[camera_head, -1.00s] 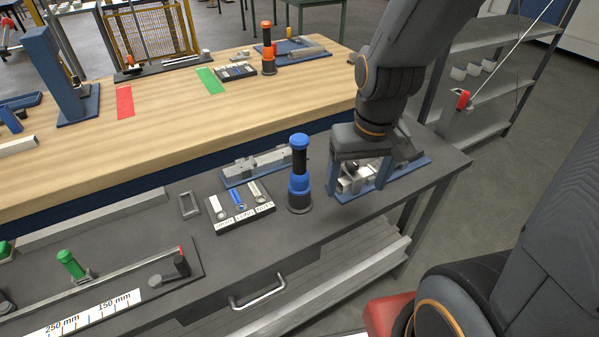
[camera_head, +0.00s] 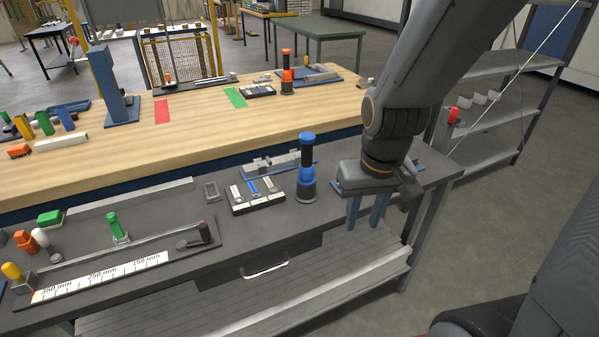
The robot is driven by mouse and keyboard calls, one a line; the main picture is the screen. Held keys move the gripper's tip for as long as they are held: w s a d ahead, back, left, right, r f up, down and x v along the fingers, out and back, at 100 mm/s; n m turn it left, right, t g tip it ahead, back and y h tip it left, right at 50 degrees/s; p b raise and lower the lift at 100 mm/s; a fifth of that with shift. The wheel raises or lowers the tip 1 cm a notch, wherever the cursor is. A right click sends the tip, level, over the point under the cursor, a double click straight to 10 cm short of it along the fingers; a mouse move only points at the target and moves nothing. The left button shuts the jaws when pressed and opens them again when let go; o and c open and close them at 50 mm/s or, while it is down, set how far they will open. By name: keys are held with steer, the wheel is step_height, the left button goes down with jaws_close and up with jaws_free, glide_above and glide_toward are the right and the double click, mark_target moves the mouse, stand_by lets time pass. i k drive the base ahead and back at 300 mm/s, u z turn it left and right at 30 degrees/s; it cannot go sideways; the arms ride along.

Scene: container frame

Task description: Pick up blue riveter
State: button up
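The blue riveter (camera_head: 307,170) stands upright on the dark grey bench, with a blue cap, a black middle and a blue lower body on a dark base. My gripper (camera_head: 366,226) is to the right of it, apart from it, and points down near the bench's front edge. Its two blue-grey fingers are spread with a gap between them. I see nothing held in that gap. The gripper and arm hide part of the blue fixture behind them.
A black tray (camera_head: 256,197) of small parts lies left of the riveter, with a blue fixture (camera_head: 270,164) behind it. An orange riveter (camera_head: 287,75) stands on the wooden table (camera_head: 200,130) behind. A ruler fixture (camera_head: 105,277) lies at the left. A grey shelf (camera_head: 495,140) stands at the right.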

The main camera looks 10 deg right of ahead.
mark_target(306, 177)
steer(key=u, duration=1.05)
steer(key=i, duration=0.55)
steer(key=z, duration=0.55)
